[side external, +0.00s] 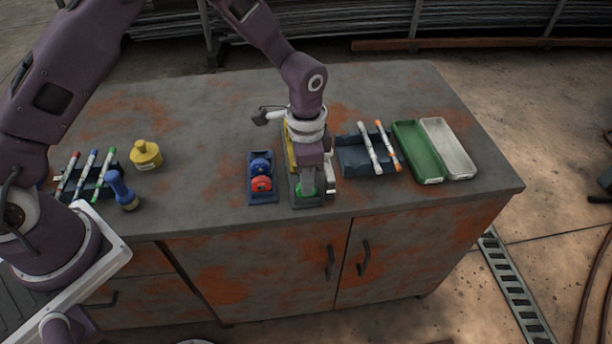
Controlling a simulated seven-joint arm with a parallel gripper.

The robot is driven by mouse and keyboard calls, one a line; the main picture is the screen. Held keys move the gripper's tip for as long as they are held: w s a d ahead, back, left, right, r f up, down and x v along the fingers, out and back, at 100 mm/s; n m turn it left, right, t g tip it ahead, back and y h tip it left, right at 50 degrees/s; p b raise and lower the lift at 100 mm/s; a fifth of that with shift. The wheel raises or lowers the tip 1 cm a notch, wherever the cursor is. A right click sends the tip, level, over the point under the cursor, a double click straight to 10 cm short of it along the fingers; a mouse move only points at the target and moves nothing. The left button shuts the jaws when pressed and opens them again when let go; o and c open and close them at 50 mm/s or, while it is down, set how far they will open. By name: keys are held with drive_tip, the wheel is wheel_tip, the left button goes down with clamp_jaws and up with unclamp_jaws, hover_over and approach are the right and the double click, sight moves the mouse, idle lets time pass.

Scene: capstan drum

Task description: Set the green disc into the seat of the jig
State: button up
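My gripper (309,188) points straight down over a dark jig (308,203) near the front edge of the workbench. The green disc (300,189) shows as a small patch of green at the fingertips, low over or in the jig. The fingers cover much of the disc. I cannot tell whether they grip it or whether it lies in the seat. The seat itself is hidden by the gripper and the disc.
A dark blue tray (261,198) with a blue disc (260,166) and a red disc (262,184) stands just left. Right are a marker rack (352,160), a green tray (416,150) and a white tray (448,150).

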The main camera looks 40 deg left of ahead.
drive_tip(key=o, duration=0.3)
wheel_tip(320, 180, up, 7)
drive_tip(key=shift+r, duration=0.1)
idle(0.5)
drive_tip(key=s+a+r+n+t, duration=0.1)
drive_tip(key=s+a+r, duration=0.1)
drive_tip(key=r, duration=0.4)
drive_tip(key=s+a+r+n+t, duration=0.1)
drive_tip(key=s+a+r, duration=0.1)
drive_tip(key=r, duration=0.3)
drive_tip(key=s+a+r+n+t, duration=0.1)
drive_tip(key=s+a+r+n, duration=0.1)
drive_tip(key=s, duration=0.5)
drive_tip(key=s+a+r+n+t, duration=0.1)
drive_tip(key=s+a+r+n, duration=0.1)
drive_tip(key=s, duration=0.5)
drive_tip(key=s+a+r+n+t, duration=0.1)
drive_tip(key=s+a+r+n, duration=0.2)
drive_tip(key=s, duration=0.4)
drive_tip(key=shift+s+a+r+t, duration=0.15)
drive_tip(key=shift+a+r+t, duration=0.15)
drive_tip(key=shift+r, duration=0.35)
